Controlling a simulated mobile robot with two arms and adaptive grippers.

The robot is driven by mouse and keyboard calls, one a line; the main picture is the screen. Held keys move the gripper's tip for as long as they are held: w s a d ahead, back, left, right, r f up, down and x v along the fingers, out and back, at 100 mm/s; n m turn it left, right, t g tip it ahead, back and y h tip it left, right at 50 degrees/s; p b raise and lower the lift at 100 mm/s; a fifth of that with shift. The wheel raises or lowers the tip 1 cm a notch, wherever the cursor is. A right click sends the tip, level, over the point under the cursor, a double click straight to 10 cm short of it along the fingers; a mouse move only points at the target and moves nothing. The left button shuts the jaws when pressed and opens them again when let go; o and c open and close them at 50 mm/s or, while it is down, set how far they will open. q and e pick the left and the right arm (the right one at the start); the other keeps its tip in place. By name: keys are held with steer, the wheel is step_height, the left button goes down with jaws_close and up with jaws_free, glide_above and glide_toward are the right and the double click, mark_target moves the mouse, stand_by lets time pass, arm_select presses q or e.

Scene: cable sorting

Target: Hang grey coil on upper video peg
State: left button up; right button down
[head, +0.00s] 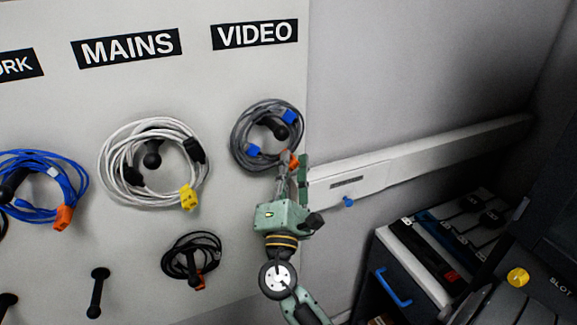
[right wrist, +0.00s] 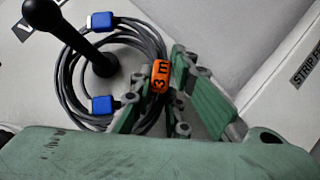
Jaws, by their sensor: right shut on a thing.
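The grey coil (head: 240,136) with blue connectors is at the VIDEO column of the board. The upper video peg (head: 281,131) shows inside its ring. In the right wrist view the peg (right wrist: 78,40) rises through the opening of the coil (right wrist: 67,78), so the coil is around it. My right gripper (head: 292,165) is shut on the coil's lower right edge, beside its orange tag (right wrist: 160,76). The fingers hide part of the cable there. How far the coil sits along the peg is hard to tell. My left gripper is out of view.
A white coil (head: 108,165) hangs under MAINS, with a blue coil (head: 78,180) further left. A small black coil (head: 170,257) hangs below. A bare peg (head: 97,290) is at lower left. A wall rail (head: 420,160) and a cabinet (head: 385,250) are at right.

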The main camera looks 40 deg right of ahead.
steer(key=shift+f, duration=0.2)
steer(key=c, duration=1.6)
jaws_free()
steer(key=shift+r, duration=0.1)
